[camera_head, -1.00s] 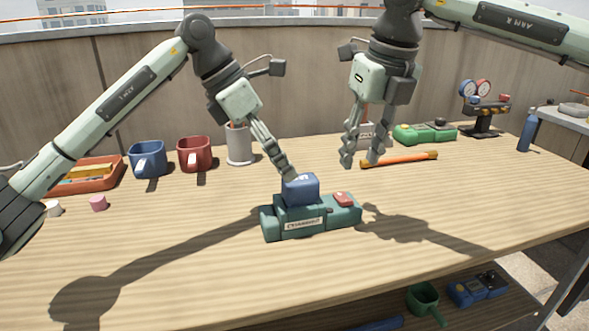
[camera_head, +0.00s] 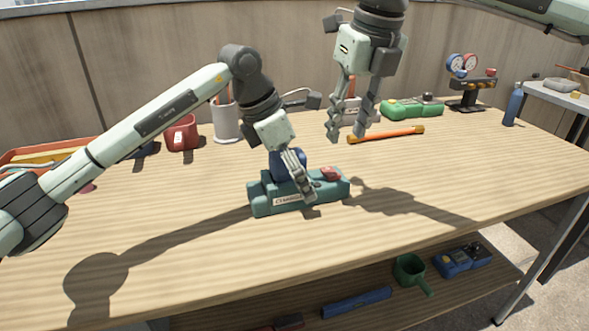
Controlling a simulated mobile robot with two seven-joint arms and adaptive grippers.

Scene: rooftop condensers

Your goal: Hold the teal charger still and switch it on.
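The teal charger (camera_head: 262,199) sits on the wooden table (camera_head: 190,240), with a label on its front. A blue block (camera_head: 277,166) sits in its top, partly hidden by my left gripper. A red button or switch (camera_head: 331,174) is on the charger's top right. My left gripper (camera_head: 305,190) points down at the charger, its fingers in front of the blue block and over the charger's front. Whether the fingers are open, or touch it, cannot be told. My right gripper (camera_head: 347,136) hangs above the table behind the charger, fingers apart and empty.
An orange-handled tool (camera_head: 386,135) lies behind the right gripper. Further back are a green device (camera_head: 412,108), a gauge stand (camera_head: 470,85), a white cup (camera_head: 227,122) and a red mug (camera_head: 182,133). A blue bottle (camera_head: 513,104) stands far right. The front table area is clear.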

